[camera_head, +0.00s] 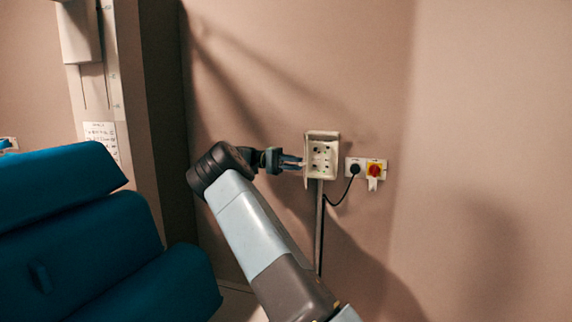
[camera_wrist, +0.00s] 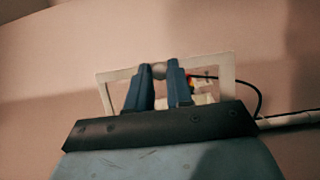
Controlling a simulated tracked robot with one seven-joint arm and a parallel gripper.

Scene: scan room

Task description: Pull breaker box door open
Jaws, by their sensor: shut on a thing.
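The breaker box (camera_head: 323,159) is a small pale box on the wall, its front with several dark spots facing the head camera. Its door (camera_head: 306,170) seems to stand out from the box's left side, seen nearly edge-on. In the wrist view the door (camera_wrist: 228,72) is a pale frame around a see-through pane, with red and yellow showing behind it. My gripper (camera_head: 299,163) reaches the door from the left. In the wrist view its two blue fingers (camera_wrist: 161,74) are shut on a small grey handle (camera_wrist: 159,69) at the frame's edge. The hinge is hidden.
A black plug (camera_head: 354,168) with a cable and a red-yellow rotary switch (camera_head: 375,170) are on the wall right of the box. A conduit (camera_head: 319,230) runs down below it. A blue padded chair (camera_head: 90,240) fills the lower left. The right wall is bare.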

